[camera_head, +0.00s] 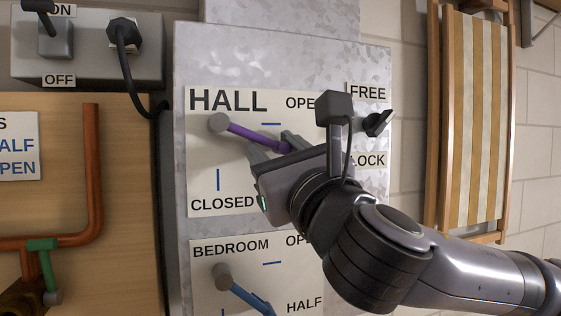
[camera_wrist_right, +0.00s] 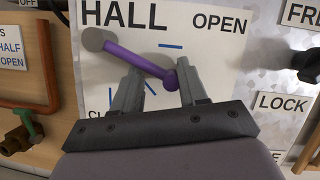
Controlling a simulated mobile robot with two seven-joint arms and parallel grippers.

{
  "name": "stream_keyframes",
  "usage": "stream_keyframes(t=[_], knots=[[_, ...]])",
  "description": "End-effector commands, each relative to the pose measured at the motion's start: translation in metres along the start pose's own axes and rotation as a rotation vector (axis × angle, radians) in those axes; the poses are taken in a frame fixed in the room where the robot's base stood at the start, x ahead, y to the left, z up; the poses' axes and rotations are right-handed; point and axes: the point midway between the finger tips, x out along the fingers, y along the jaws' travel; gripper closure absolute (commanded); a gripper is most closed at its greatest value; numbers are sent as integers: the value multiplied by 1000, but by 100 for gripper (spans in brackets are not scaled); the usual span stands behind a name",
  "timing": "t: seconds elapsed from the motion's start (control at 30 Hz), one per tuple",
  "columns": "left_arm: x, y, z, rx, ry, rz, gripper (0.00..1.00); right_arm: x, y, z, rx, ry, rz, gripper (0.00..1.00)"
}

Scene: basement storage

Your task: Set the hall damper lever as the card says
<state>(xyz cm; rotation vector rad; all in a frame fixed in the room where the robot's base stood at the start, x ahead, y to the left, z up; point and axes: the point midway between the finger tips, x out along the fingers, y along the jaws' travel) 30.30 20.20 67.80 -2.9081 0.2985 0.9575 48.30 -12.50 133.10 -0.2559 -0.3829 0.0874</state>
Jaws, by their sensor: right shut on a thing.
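The HALL plate (camera_head: 200,152) is on a grey metal panel and carries the purple hall lever (camera_head: 250,134). The lever runs from its grey pivot right and slightly down, just below the blue OPEN mark (camera_head: 271,124). The CLOSED mark (camera_head: 218,180) is below the pivot. My right gripper (camera_head: 276,147) is shut on the lever's free end; the wrist view shows the lever end (camera_wrist_right: 170,80) between the fingers. A card (camera_wrist_right: 10,46) at the left edge is cut off and shows "HALF" and "OPEN". My left gripper is not in view.
A black knob (camera_head: 377,123) sits between FREE and LOCK labels, right of my gripper. The BEDROOM plate (camera_head: 205,255) with a blue lever (camera_head: 247,297) is below. A switch box (camera_head: 85,55) and copper pipe (camera_head: 92,170) are left. A striped folded chair (camera_head: 470,120) stands right.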

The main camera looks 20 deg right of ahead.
Motion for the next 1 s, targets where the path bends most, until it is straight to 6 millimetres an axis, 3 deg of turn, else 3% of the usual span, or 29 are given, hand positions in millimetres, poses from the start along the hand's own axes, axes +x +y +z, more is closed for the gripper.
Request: stream_keyframes(t=[0.1, 0.27, 0.6, 1.0], knots=[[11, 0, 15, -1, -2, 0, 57, -3, 4, 0, 109, -24, -44, 100], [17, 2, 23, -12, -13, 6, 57, -5, 10, -4, 224, -25, -92, 100], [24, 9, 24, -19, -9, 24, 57, -6, 20, -8, 391, -25, -160, 100], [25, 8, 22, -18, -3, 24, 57, -6, 21, -8, 439, -26, -181, 100]])
